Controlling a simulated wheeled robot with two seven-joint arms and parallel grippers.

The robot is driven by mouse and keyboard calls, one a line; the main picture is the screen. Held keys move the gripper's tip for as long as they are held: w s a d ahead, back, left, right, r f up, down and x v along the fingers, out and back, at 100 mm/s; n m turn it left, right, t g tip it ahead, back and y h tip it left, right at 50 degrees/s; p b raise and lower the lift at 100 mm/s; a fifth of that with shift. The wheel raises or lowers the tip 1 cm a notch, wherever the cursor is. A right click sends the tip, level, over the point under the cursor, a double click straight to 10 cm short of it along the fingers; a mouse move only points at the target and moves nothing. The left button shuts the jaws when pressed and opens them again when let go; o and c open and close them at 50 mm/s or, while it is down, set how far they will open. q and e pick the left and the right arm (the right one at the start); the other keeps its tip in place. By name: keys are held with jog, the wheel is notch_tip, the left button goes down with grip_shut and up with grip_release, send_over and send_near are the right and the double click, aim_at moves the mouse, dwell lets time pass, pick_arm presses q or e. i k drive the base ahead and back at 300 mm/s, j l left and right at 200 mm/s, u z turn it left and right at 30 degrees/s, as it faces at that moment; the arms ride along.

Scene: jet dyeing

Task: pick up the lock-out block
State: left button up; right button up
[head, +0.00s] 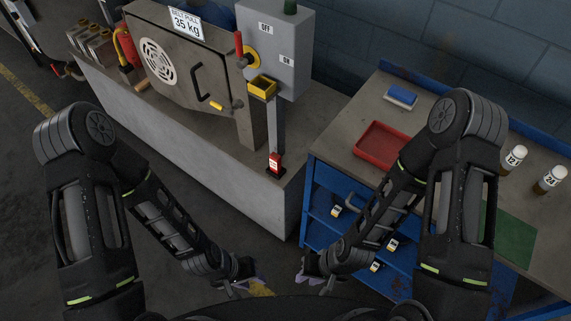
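A small red block (274,163) with a white label, which looks like the lock-out block, stands upright on the corner of the grey plinth, at the foot of the switch box post. My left gripper (247,284) is low in the middle of the view, below and to the left of the block, well apart from it. Its fingers look spread and empty. My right gripper (315,281) is low and to the right of the left one, also apart from the block. Its fingers look spread with nothing between them.
A grey switch box (278,50) with a red lever and a yellow holder (262,87) rises behind the block. A steel machine door (182,62) is to its left. A blue bench to the right holds a red tray (381,145), a blue block (401,96) and two labelled bottles.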

aim_at(275, 159)
jog(key=z, duration=1.8)
jog(key=k+j, duration=0.4)
jog(key=j, duration=0.2)
jog(key=k+j+z, duration=0.15)
jog(key=k+j, duration=0.3)
jog(key=j, duration=0.15)
jog(key=i, duration=0.5)
